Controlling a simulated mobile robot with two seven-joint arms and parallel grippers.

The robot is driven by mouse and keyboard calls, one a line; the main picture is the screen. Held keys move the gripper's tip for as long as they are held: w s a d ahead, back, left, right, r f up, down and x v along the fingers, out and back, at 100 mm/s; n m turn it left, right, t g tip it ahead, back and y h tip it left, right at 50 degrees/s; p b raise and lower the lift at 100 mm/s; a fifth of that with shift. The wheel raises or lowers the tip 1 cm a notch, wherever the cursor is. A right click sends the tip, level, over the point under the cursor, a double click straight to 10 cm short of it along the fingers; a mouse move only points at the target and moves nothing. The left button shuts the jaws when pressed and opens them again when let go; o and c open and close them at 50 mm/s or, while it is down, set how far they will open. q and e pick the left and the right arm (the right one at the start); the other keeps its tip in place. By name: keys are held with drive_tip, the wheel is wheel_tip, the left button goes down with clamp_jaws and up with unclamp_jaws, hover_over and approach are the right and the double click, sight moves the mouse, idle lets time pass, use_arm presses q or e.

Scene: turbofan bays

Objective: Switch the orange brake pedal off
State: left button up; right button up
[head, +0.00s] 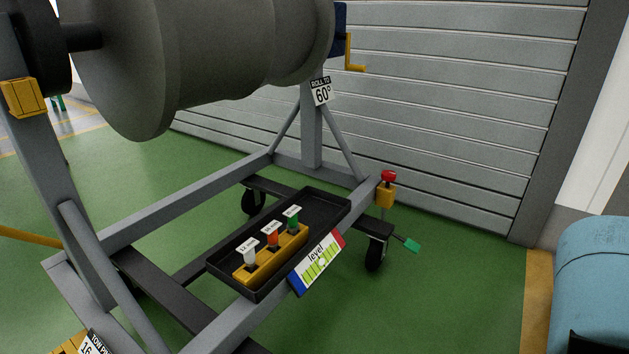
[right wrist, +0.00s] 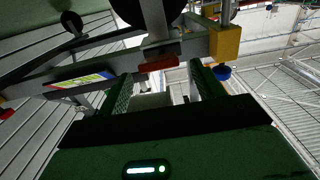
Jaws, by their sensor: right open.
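In the right wrist view an orange-red pedal (right wrist: 158,64) sticks out from the grey stand frame near a dark wheel. It lies in the picture between the tips of my right gripper (right wrist: 160,80), a little beyond them; I cannot tell whether they touch. The gripper's two green fingers are apart with no object held. I do not make out the orange pedal in the head view. A green pedal (head: 411,244) shows there beside the right caster. My left gripper is in neither view.
The grey engine stand (head: 185,205) carries a large grey engine (head: 200,60). A black tray (head: 325,207) on it holds a yellow block (head: 272,258) with coloured pins. A red-topped yellow pin (head: 387,190) stands at the corner.

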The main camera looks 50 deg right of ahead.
drive_tip(key=w, duration=0.3)
drive_tip(key=shift+w+a+b, duration=0.15)
drive_tip(key=shift+w+b, duration=0.1)
drive_tip(key=shift+b, duration=0.15)
drive_tip(key=shift+w, duration=0.4)
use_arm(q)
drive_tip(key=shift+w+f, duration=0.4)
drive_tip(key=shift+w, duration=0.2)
